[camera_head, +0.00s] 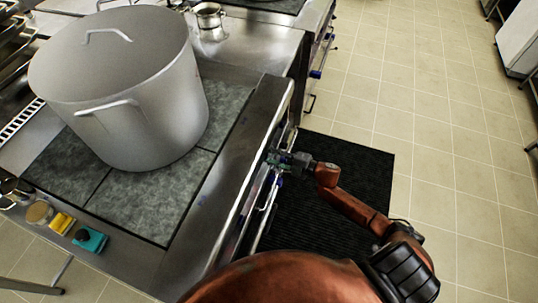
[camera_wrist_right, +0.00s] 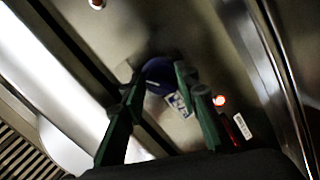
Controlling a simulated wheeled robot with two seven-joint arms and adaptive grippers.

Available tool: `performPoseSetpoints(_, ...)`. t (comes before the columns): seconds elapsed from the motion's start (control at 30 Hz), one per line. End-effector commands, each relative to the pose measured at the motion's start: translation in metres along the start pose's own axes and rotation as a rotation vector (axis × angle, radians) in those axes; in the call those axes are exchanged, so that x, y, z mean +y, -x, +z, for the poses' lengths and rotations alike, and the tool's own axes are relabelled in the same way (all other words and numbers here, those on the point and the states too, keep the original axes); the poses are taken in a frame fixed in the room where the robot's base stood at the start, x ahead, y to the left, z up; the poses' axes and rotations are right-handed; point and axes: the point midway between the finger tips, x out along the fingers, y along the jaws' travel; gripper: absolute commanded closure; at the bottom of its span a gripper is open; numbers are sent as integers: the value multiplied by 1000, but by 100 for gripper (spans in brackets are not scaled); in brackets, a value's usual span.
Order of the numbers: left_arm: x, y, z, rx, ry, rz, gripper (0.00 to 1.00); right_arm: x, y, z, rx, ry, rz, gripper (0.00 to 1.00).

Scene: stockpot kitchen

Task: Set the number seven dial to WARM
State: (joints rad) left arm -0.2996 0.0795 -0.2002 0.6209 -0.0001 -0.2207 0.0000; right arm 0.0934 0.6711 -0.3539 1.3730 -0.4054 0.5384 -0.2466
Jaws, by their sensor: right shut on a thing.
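A round blue dial (camera_wrist_right: 158,72) sits on the stove's metal front panel in the right wrist view. My right gripper (camera_wrist_right: 157,82) has its two green fingers on either side of the dial and is shut on it. In the head view my right gripper (camera_head: 274,160) reaches the stove's front from the right, and the dial there is mostly hidden. A small printed label (camera_wrist_right: 178,103) lies beside the dial, partly behind a finger. I cannot read the dial's number or its setting. My left gripper is not in view.
A large stockpot (camera_head: 150,125) stands on the stove's grey cooking plates (camera_head: 160,205). An orange light (camera_wrist_right: 219,100) glows on the panel. A rail (camera_head: 268,200) runs along the front. A black mat (camera_head: 350,165) covers the floor there. Open tiled floor lies to the right.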

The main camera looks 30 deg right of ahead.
Motion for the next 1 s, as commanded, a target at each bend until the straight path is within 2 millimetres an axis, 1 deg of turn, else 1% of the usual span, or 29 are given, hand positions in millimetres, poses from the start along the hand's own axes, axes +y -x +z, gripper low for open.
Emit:
performPoseSetpoints(0.03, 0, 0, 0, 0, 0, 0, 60, 0, 0, 1, -2, 1, 0, 96)
performPoseSetpoints(0.07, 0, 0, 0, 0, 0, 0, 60, 0, 0, 1, -2, 1, 0, 70)
performPoseSetpoints(0.3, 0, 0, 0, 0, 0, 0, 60, 0, 0, 0, -1, 1, 0, 54)
performPoseSetpoints(0.57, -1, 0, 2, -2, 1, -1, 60, 0, 0, 0, 0, 1, 0, 54)
performPoseSetpoints(0.67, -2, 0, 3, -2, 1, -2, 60, -1, 6, 1, -1, 1, -1, 54)
performPoseSetpoints(0.77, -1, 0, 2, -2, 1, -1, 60, -1, 19, 1, -2, 1, -2, 54)
performPoseSetpoints(1.0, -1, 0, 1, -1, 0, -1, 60, -1, 69, 1, -4, 0, -3, 54)
